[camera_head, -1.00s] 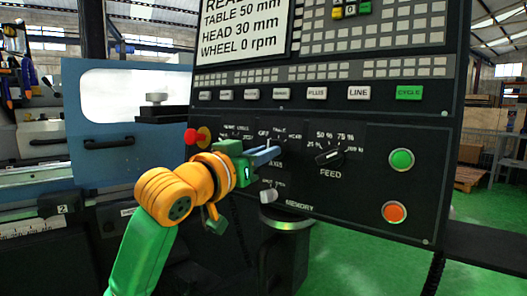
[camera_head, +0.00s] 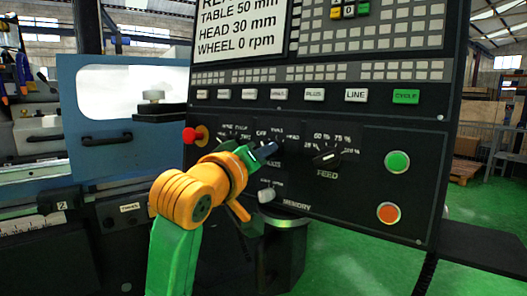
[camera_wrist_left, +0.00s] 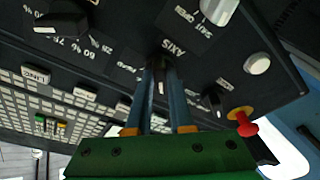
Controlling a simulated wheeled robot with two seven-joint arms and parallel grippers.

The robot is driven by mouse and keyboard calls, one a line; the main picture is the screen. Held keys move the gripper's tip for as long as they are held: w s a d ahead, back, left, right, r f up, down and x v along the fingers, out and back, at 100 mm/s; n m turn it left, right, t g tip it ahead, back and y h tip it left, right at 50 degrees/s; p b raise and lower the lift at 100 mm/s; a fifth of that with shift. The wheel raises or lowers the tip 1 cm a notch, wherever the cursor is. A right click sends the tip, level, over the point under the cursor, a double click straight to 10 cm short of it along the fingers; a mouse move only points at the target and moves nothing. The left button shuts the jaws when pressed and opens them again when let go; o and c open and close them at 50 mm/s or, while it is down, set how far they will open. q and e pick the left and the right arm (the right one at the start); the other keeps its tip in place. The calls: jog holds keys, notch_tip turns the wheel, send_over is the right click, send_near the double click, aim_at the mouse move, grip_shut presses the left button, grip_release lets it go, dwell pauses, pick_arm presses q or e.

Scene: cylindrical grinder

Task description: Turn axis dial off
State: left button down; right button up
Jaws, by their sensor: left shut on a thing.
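The axis dial (camera_wrist_left: 161,82) is a dark knob with a light mark, on the black control panel near the label AXIS. In the wrist view it sits between the two blue-grey fingers of my left gripper (camera_wrist_left: 163,88). In the head view my left gripper (camera_head: 264,152) reaches the panel from the lower left, its fingers closed on the dial and rolled at a slant. The fingers and green gripper body hide most of the dial there, so its exact setting is hard to read.
The feed dial (camera_head: 326,157) is right of my gripper, and a light memory knob (camera_head: 266,195) is just below. A red emergency button (camera_head: 190,134) is to the left. Green (camera_head: 397,162) and orange (camera_head: 388,213) buttons are farther right.

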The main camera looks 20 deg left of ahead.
dwell(0.5)
pick_arm(q)
jog(key=c, duration=0.8)
grip_release()
jog(key=s+b, duration=0.2)
jog(key=s, duration=0.5)
jog(key=shift+a, duration=0.4)
